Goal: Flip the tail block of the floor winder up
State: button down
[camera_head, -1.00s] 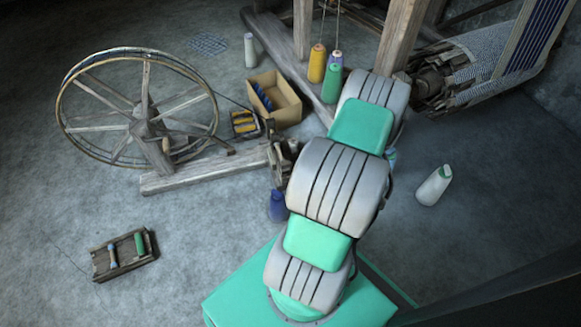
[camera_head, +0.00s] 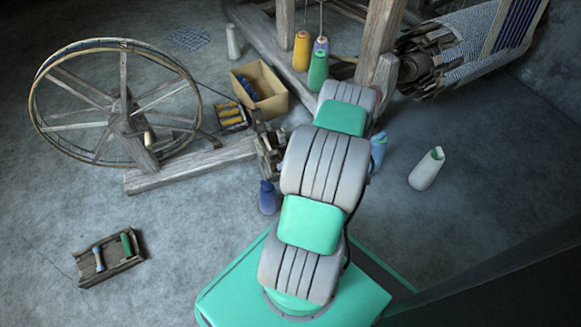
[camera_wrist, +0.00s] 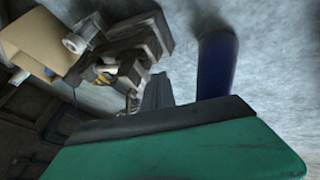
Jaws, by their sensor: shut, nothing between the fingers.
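The floor winder (camera_head: 150,172) stands left of my arm in the head view, with a large spoked wheel (camera_head: 115,100) and a long wooden base beam. Wooden block parts (camera_head: 268,152) stand at the beam's right end, partly behind my arm; I cannot tell which is the tail block or how it is tilted. Dark wooden parts of the winder (camera_wrist: 125,45) also show in the wrist view, upper left. My gripper (camera_wrist: 157,90) shows there as a grey shut tip, empty, just below these parts; contact is unclear. In the head view my arm hides it.
A dark blue cone (camera_head: 268,198) stands close to the beam's end and beside my gripper in the wrist view (camera_wrist: 216,65). A cardboard box (camera_head: 272,100), several yarn cones and the loom (camera_head: 380,45) lie behind. A bobbin tray (camera_head: 108,258) is front left.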

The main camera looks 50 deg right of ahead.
aim_at(275, 152)
jog(key=w, duration=0.1)
jog(key=w+d+b, duration=0.1)
jog(key=w, duration=0.1)
jog(key=shift+w+d+f, duration=0.15)
jog(key=shift+w+d, duration=0.2)
jog(key=shift+w, duration=0.05)
jog(key=shift+w, duration=0.1)
jog(key=shift+w+d, duration=0.4)
jog(key=shift+w, duration=0.25)
jog(key=shift+w+d, duration=0.35)
jog(key=shift+w, duration=0.3)
jog(key=s+r+p, duration=0.5)
jog(key=s+r, duration=0.3)
jog(key=s, duration=0.1)
jog(key=shift+s+a+p, duration=0.4)
